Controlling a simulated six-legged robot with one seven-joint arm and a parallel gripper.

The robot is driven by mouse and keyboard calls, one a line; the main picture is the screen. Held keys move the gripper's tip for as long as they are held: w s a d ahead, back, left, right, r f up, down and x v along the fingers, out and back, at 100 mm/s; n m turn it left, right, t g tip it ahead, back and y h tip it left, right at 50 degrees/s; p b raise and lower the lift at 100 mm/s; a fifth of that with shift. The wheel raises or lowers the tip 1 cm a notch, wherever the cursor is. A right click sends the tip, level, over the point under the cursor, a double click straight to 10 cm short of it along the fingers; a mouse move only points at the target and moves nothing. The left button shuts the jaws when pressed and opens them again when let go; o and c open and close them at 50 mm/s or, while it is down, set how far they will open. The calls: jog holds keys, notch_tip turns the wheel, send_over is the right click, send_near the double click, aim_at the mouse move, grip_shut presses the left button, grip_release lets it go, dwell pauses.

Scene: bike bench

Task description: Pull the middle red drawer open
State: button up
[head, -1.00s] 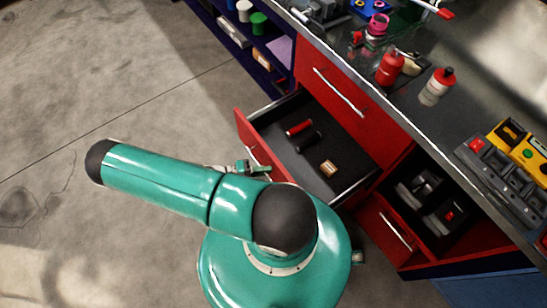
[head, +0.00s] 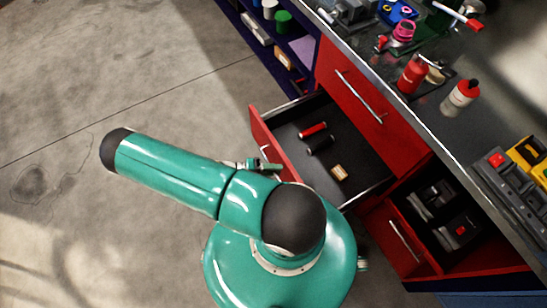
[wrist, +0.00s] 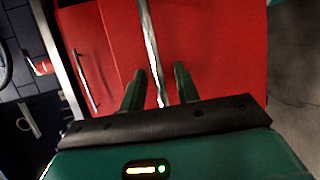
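The middle red drawer (head: 277,144) stands pulled well out from the cabinet in the head view. Inside lie a red cylinder (head: 312,129), a black cylinder (head: 320,144) and a small tan box (head: 340,172). My gripper (head: 262,163) is at the outer side of the drawer front, partly hidden by my arm. In the wrist view, a red drawer front fills the middle, with a long silver handle (wrist: 150,42). My gripper (wrist: 160,75) has its two fingers apart, one on each side of the handle's line. A gap shows between the handle and the right finger.
The top red drawer (head: 345,105) is shut. The bench top (head: 440,118) above holds bottles (head: 460,97) and tools. An open compartment (head: 440,205) with dark parts sits right of the drawer. Dark shelves (head: 262,45) stand left. Concrete floor (head: 130,70) is free at the left.

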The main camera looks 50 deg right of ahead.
jog(key=v, duration=1.3)
jog(key=shift+w+a+r, duration=0.25)
jog(key=shift+w, duration=0.1)
jog(key=w+a+r+n+t+y, duration=0.1)
jog(key=w+a+r+t+y, duration=0.15)
jog(key=r, duration=0.65)
jog(key=w+a+r+n+t+y, duration=0.1)
jog(key=w+a+r+t+y, duration=0.15)
jog(key=r, duration=0.65)
jog(key=w+a+r+n+t+y, duration=0.1)
jog(key=w+a+r+t+y, duration=0.2)
jog(key=r, duration=0.6)
jog(key=s+a+r+n+t+y, duration=0.1)
jog(key=s+r+t, duration=0.3)
jog(key=r, duration=0.7)
jog(key=s+a+r+n+t+y, duration=0.2)
jog(key=s+r+n+t, duration=0.2)
jog(key=r, duration=0.8)
jog(key=s+t, duration=0.1)
jog(key=s, duration=0.1)
jog(key=shift+s+r, duration=0.25)
jog(key=shift+s, duration=0.15)
